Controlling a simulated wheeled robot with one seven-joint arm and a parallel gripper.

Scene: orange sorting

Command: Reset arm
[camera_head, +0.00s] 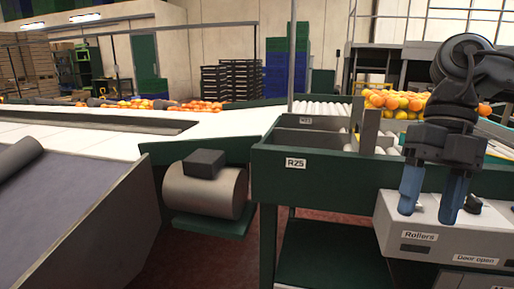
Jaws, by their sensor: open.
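My arm (462,95) hangs in at the right side of the head view. My gripper (430,194) points down with its two blue fingers apart, and nothing shows between them. The fingers are in front of a grey control box (400,225) labelled "Rollers" and "Door open". I cannot tell whether the fingertips touch the box. A small black knob (473,204) on the box is just right of the right finger.
A green sorting bin (350,195) labelled R25 stands left of my gripper. Oranges (398,101) are piled behind it near my arm. A white conveyor (225,124) carries more oranges (135,104) at the left. A grey motor (203,190) sits below the conveyor.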

